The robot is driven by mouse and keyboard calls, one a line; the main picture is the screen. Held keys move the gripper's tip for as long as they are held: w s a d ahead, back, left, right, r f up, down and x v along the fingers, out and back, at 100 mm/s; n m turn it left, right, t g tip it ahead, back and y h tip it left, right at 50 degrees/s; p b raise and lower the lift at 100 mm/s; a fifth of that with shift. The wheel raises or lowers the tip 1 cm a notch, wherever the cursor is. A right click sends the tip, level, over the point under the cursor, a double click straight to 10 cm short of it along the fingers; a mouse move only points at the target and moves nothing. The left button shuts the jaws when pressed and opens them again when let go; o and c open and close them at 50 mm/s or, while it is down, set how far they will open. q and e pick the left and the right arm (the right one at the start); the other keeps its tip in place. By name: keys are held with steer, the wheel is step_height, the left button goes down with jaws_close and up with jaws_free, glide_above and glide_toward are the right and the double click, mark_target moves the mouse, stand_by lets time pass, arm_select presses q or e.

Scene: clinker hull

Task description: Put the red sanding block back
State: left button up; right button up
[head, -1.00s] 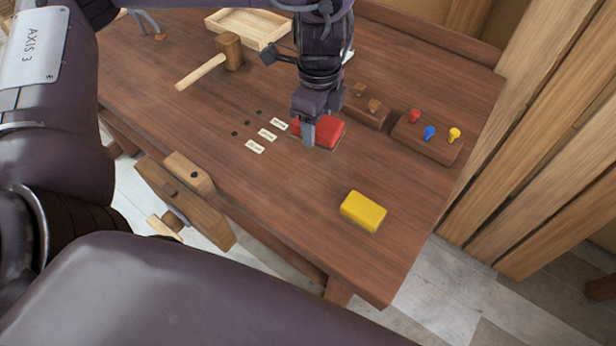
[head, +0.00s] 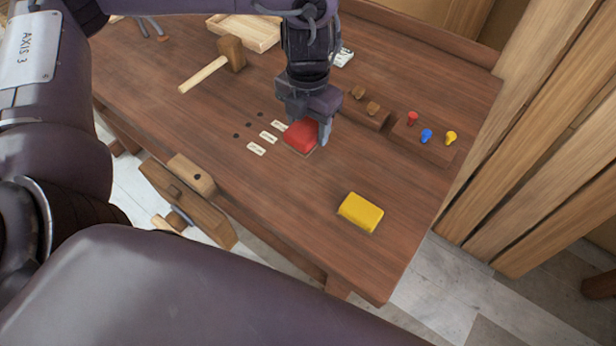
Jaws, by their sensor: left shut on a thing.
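The red sanding block (head: 300,137) is in the middle of the workbench (head: 265,190), just right of the small white labels. My left gripper (head: 310,128) comes down over it from above and is shut on it. One finger shows at the block's right side; the other is mostly hidden. I cannot tell whether the block rests on the wood or is slightly raised. My right gripper is not in view.
A yellow block (head: 360,212) lies near the front right. Three white labels (head: 269,136) lie beside dark holes. A rack (head: 426,137) with red, blue and yellow pegs, a wooden holder (head: 366,109), a mallet (head: 230,54) and a tray (head: 243,34) stand farther back.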

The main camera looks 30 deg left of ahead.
arm_select(q)
steer(key=b, duration=0.3)
glide_above(308, 183)
step_height(308, 183, down, 15)
steer(key=shift+r, duration=0.15)
step_height(308, 183, down, 3)
steer(key=shift+s+f+b, duration=0.1)
steer(key=shift+b, duration=0.2)
steer(key=shift+f, duration=0.15)
steer(key=shift+f, duration=0.1)
steer(key=o, duration=1)
steer(key=shift+c, duration=0.2)
